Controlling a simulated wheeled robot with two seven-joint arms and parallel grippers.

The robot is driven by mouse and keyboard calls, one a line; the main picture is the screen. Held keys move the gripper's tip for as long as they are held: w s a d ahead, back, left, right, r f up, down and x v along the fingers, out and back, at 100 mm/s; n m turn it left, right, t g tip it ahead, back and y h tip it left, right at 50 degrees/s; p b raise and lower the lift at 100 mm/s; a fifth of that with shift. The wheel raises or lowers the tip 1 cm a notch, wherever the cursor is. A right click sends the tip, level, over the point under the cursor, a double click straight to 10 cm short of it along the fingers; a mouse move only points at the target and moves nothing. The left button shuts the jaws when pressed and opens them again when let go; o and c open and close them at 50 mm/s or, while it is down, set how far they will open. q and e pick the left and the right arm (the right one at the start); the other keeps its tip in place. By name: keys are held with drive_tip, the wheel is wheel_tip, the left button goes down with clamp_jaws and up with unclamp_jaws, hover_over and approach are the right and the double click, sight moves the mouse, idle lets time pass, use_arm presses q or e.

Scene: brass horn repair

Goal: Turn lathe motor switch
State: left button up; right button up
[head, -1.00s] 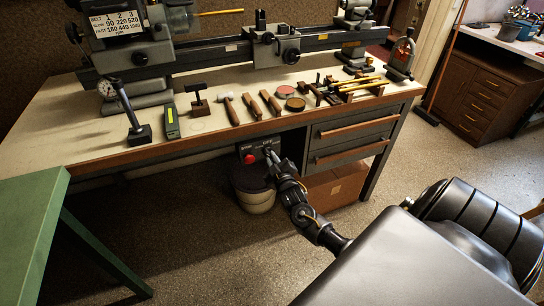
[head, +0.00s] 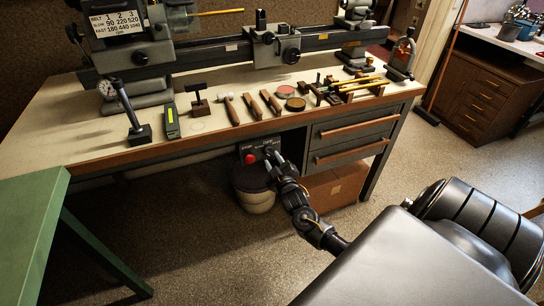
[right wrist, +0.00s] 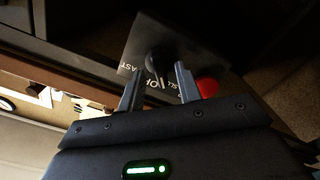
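The lathe motor switch panel (head: 260,148) is a dark plate with white lettering under the front edge of the bench. It has a red button (head: 250,159) on its left. My right gripper (head: 273,157) reaches up to the panel and hides part of its right side. In the right wrist view, a black rotary knob (right wrist: 160,58) on the panel lies between the two spaced fingertips of my right gripper (right wrist: 158,80). The gripper is open, with gaps beside the knob; contact cannot be told. The red button (right wrist: 207,87) lies just right of the right finger. My left gripper is out of view.
The workbench (head: 100,150) carries the lathe and a row of hand tools above the panel. Drawers (head: 350,135) stand right of the panel. A bucket (head: 255,198) sits on the floor below. A green table (head: 30,220) is at the left.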

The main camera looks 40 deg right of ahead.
drive_tip(key=v, duration=0.9)
drive_tip(key=shift+s, duration=0.3)
drive_tip(key=shift+a, duration=0.15)
